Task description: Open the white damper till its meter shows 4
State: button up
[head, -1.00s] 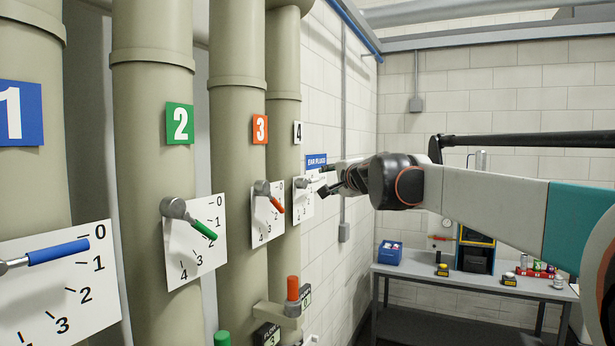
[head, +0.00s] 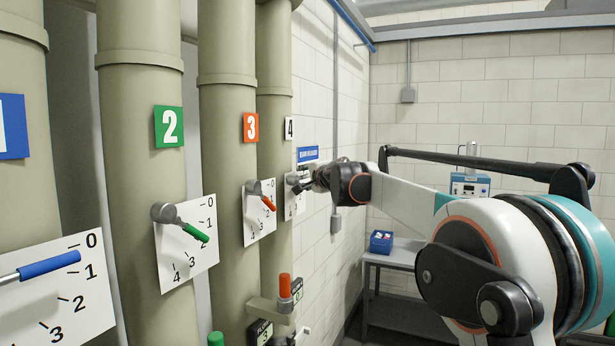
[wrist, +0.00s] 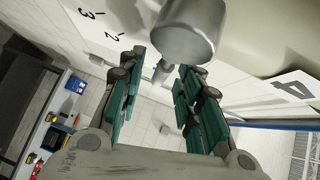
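The white damper's lever sits on the pipe with the white 4 sign (head: 289,128). Its grey hub (head: 292,178) shows in the head view. Its white meter plate (head: 290,208) is partly hidden by my gripper (head: 308,184), so I cannot read the setting. In the wrist view, the metal hub (wrist: 190,32) is at the top, with a short stem (wrist: 162,72) pointing down between my fingers. My gripper (wrist: 160,82) is open, its teal-padded fingers on either side of the stem. I cannot tell whether they touch it.
The green lever (head: 195,232), orange lever (head: 268,203) and blue lever (head: 48,265) are on pipes to the left. An orange-capped handle (head: 285,286) stands below. A table (head: 390,257) with a blue box (head: 381,241) is at the back.

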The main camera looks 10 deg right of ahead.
jog(key=shift+c, duration=0.2)
grip_shut()
jog(key=shift+f+m+g+y+p, duration=0.3)
jog(key=shift+f+m+g+p, duration=0.5)
jog(key=shift+m+g+p, duration=0.45)
